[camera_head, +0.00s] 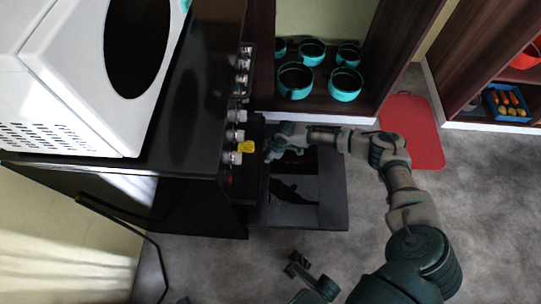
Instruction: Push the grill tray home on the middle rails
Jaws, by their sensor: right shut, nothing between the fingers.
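The black oven (195,110) stands at the left, seen from above, with its knobs along its right side. A dark flat frame with darker panels (333,195) juts out low from its front; it looks like the open door. I cannot clearly tell the grill tray from the dark parts there, and the rails are hidden. My right gripper (273,152) is shut and empty at the oven front, above the inner edge of the dark frame. Whether it touches anything is unclear. A dark jointed part (304,272) at the bottom looks like my left gripper; its fingers are unclear.
A white appliance (75,75) with a dark round opening stands on the oven top. Teal pots (345,84) sit in a dark wood shelf behind. A red board (411,128) lies on the grey floor.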

